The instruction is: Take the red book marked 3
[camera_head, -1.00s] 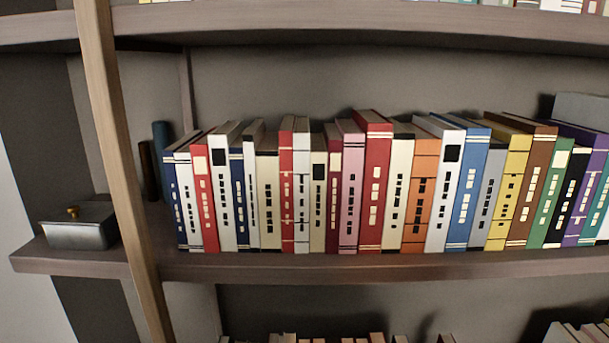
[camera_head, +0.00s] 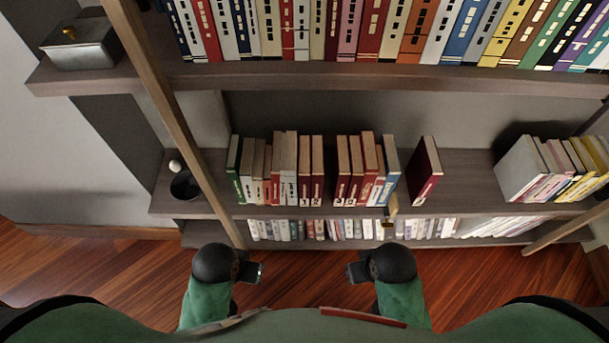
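Several red books stand on the middle shelf in the head view. A dark red book (camera_head: 424,171) with a white mark on its spine stands alone, tilted, right of the main row. Red-spined books (camera_head: 355,170) with white marks stand in a group left of it, and more (camera_head: 317,172) stand further left. The marks are too small to read surely, so I cannot tell which is 3. My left gripper (camera_head: 256,273) and my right gripper (camera_head: 353,272) are low in front of the shelves, apart from all books. Their fingers are too small to judge.
A wooden upright post (camera_head: 172,115) stands at left. The upper shelf (camera_head: 310,76) overhangs, filled with coloured books. A small brass object (camera_head: 391,208) sits at the middle shelf's front edge. Pale and yellow books (camera_head: 545,170) lean at right. A gap lies between them and the dark red book.

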